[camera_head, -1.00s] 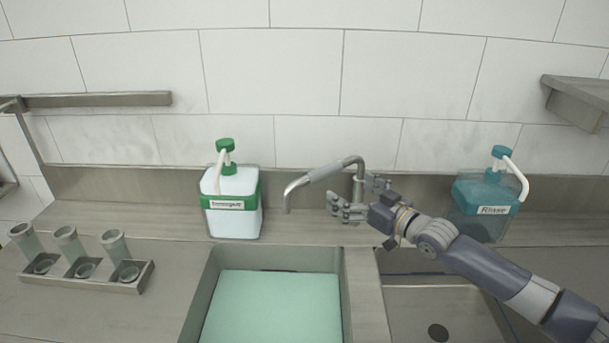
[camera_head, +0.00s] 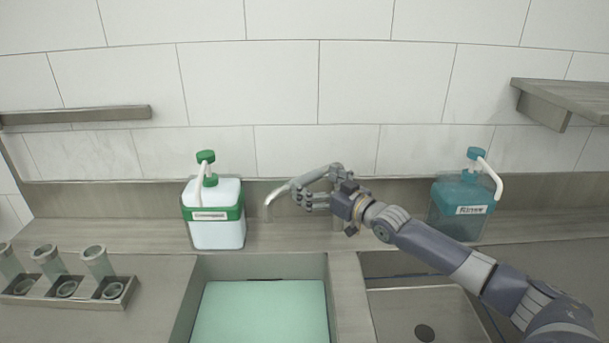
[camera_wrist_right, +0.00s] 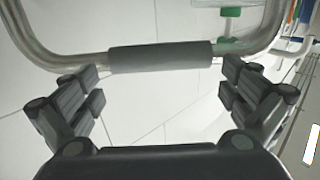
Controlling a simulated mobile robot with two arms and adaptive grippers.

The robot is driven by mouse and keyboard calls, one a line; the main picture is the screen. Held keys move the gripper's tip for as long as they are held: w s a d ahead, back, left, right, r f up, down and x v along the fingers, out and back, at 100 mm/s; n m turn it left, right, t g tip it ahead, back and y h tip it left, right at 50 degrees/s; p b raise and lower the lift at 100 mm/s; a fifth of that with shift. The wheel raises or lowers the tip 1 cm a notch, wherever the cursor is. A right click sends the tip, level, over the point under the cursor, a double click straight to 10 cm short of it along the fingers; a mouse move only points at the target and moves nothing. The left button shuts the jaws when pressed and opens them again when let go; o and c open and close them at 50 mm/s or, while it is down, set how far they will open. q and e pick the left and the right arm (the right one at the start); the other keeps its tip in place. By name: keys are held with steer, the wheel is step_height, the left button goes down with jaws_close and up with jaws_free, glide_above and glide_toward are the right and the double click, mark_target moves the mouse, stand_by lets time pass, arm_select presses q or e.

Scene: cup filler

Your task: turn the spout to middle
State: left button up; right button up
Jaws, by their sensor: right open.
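The spout (camera_head: 279,192) is a bent metal pipe, its tip pointing down toward the left, in front of the back wall. Its grey sleeve (camera_wrist_right: 160,57) crosses the upper part of the right wrist view. My right gripper (camera_head: 313,190) is at the spout's middle stretch in the head view, hiding part of it and most of its upright post. In the right wrist view the gripper (camera_wrist_right: 163,82) is open, with its two fingers apart and the sleeve just beyond the fingertips. I cannot tell whether they touch. My left gripper is not in view.
A left basin (camera_head: 190,300) with a green bottom and a right basin (camera_head: 395,310) lie in front. A green-topped bottle (camera_head: 215,230) stands left of the spout, and a teal bottle (camera_head: 455,225) right. A rack (camera_head: 100,300) with cups is at far left.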

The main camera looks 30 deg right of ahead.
mark_target(306, 177)
steer(key=shift+w+a+r, duration=0.1)
steer(key=shift+w+a, duration=0.05)
steer(key=shift+w, duration=0.65)
steer(key=shift+w+a, duration=0.15)
steer(key=shift+w, duration=1.05)
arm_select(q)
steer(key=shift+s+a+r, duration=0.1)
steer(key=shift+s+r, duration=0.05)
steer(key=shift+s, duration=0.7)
arm_select(e)
steer(key=c, duration=1.2)
